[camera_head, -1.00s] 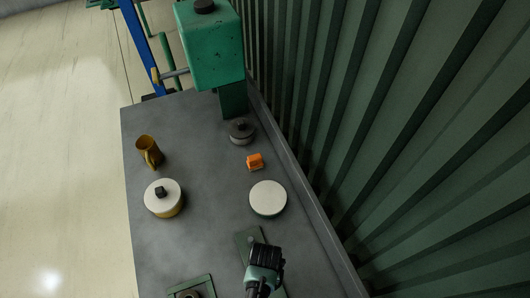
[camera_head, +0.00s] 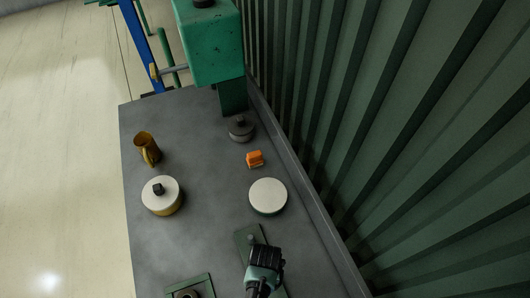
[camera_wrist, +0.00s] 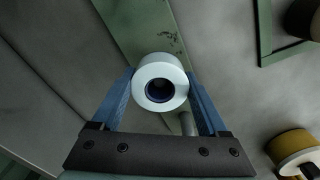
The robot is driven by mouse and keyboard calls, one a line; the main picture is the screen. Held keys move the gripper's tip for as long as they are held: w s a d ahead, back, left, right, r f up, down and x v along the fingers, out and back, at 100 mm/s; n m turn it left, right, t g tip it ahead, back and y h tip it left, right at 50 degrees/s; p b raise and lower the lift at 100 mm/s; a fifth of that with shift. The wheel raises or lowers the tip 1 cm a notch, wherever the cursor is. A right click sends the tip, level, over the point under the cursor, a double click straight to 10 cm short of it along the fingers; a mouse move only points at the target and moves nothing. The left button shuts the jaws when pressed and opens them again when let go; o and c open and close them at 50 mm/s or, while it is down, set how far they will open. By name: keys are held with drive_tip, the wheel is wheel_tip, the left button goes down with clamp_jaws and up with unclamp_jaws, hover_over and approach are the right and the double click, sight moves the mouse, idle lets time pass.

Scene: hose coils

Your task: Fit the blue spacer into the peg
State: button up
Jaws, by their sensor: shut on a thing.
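The spacer (camera_wrist: 161,82) is a pale blue-white ring with a dark blue bore, in the wrist view. My gripper (camera_wrist: 160,95) is shut on it, one blue finger on each side. The bore faces the wrist camera. A short grey peg (camera_wrist: 187,124) shows beyond the spacer, beside the right finger; the spacer is apart from it, not around it. The peg stands on a long green plate (camera_wrist: 135,30). In the head view the plate (camera_head: 243,237) and the peg (camera_head: 251,240) lie just above my gripper (camera_head: 262,262), whose body hides the fingertips and the spacer.
A second green plate (camera_head: 207,280) with a dark ring is at lower left. A white-topped round tin (camera_head: 268,195), a yellow tin with a black knob (camera_head: 162,204), an orange block (camera_head: 255,159), a mustard mug (camera_head: 146,147) and a dark weight (camera_head: 241,128) stand farther back. A corrugated wall (camera_head: 400,150) borders the right.

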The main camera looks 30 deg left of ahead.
drive_tip(key=shift+f+b, duration=1.3)
drive_tip(key=shift+f, duration=0.3)
drive_tip(key=o, duration=1.4)
drive_tip(key=shift+o, duration=0.2)
wheel_tip(320, 180, up, 13)
